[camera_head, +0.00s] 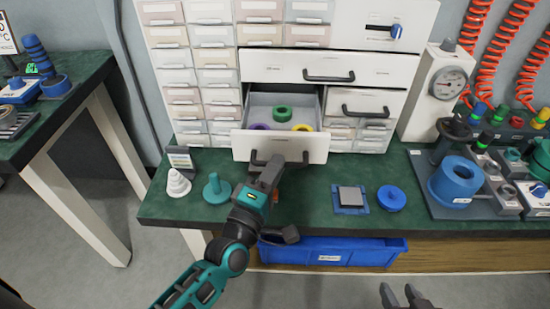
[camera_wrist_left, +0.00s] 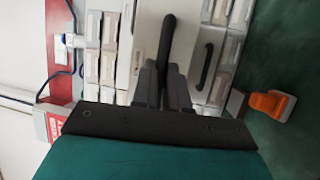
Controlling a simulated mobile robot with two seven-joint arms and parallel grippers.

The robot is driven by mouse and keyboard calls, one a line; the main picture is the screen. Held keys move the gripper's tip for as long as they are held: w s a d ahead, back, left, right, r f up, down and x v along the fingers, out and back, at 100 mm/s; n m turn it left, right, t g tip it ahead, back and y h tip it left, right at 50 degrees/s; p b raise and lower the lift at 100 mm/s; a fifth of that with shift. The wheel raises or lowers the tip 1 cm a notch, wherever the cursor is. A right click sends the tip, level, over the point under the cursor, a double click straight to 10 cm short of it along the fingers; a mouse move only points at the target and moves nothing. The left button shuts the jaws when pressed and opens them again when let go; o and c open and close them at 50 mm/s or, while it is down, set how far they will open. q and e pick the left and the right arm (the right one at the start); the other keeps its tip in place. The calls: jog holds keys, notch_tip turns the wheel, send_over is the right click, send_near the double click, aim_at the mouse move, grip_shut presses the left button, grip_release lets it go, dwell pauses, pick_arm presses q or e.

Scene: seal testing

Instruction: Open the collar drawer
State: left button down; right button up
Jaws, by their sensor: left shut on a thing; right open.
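The collar drawer (camera_head: 314,147) is pulled out from the white cabinet, with its inside showing. In it lie a green collar (camera_head: 282,113), a purple collar (camera_head: 259,127) and a yellow collar (camera_head: 302,127), the last two partly hidden by the drawer front. My left gripper (camera_head: 276,162) is shut on the drawer's dark handle (camera_head: 256,160). In the left wrist view the fingers (camera_wrist_left: 164,82) close around the handle (camera_wrist_left: 167,42). My right gripper (camera_head: 405,296) is open and empty at the bottom edge, away from the bench.
A blue bin (camera_head: 385,252) sits below the bench front. A gauge unit (camera_head: 447,84) stands right of the cabinet.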

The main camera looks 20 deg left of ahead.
pick_arm(q)
jog(key=c, duration=1.1)
grip_release()
jog(key=shift+c, duration=0.2)
jog(key=v, duration=1.3)
pick_arm(e)
jog(key=shift+r, duration=0.15)
jog(key=shift+r, duration=0.1)
pick_arm(q)
jog(key=f+m+g+p, duration=0.1)
jog(key=m+g+p, duration=0.2)
jog(key=m, duration=0.3)
jog(key=s+a+f+m+g+p, duration=0.1)
jog(key=m+g+p, duration=0.2)
jog(key=m, duration=0.3)
jog(key=f+m+g+p, duration=0.1)
jog(key=m+g+p, duration=0.2)
jog(key=m, duration=0.3)
jog(key=shift+s+a+f+p, duration=0.1)
jog(key=shift+s+a+p, duration=0.25)
jog(key=shift+p, duration=0.25)
pick_arm(e)
jog(key=s+d+r+h, duration=0.1)
jog(key=d+r, duration=0.2)
jog(key=r, duration=0.2)
jog(key=shift+s+r, duration=0.2)
jog(key=shift+s, duration=0.05)
